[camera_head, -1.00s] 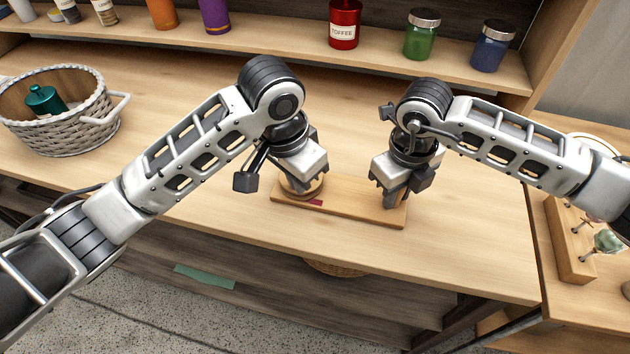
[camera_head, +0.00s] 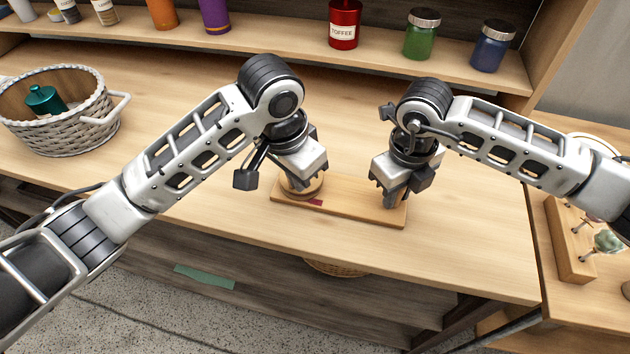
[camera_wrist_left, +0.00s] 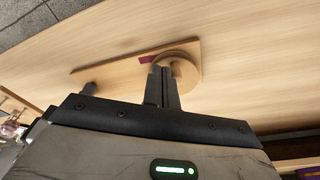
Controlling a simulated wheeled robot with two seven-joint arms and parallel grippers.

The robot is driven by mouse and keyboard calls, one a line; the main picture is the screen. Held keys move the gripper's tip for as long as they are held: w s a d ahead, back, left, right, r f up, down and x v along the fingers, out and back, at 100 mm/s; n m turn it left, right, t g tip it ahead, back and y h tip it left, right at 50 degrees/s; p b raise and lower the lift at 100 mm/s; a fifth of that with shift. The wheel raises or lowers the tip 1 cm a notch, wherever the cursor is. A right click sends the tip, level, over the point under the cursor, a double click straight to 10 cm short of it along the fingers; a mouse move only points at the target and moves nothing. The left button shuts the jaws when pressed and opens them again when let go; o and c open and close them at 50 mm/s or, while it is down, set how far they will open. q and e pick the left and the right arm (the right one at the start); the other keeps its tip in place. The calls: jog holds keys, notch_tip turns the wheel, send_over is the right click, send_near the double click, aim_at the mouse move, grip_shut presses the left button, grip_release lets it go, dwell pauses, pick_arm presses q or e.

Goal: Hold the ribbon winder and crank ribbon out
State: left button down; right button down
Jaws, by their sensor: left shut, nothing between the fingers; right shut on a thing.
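The ribbon winder is a flat wooden board (camera_head: 345,207) with a round wooden spool (camera_head: 301,192) at its left end, on the counter. A short dark red piece of ribbon (camera_head: 315,202) shows beside the spool. My left gripper (camera_head: 297,180) is shut over the spool and partly hides it. In the left wrist view, its closed fingers (camera_wrist_left: 162,88) reach to the spool (camera_wrist_left: 185,72); touching cannot be told. My right gripper (camera_head: 391,198) is shut at the board's right end, around a part its fingers mostly hide.
A white wicker basket (camera_head: 62,137) with a teal bottle (camera_head: 44,101) stands at the left. A shelf behind carries a red toffee jar (camera_head: 344,24), a green jar (camera_head: 421,35) and a blue jar (camera_head: 493,46). Counter around the winder is clear.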

pick_arm(q)
jog(key=shift+s+d, duration=0.1)
notch_tip(320, 180, up, 4)
jog(key=shift+f, duration=0.25)
dwell(0.4)
jog(key=shift+d, duration=0.75)
jog(key=shift+f, duration=0.15)
jog(key=shift+f, duration=1.7)
jog(key=shift+a, duration=0.1)
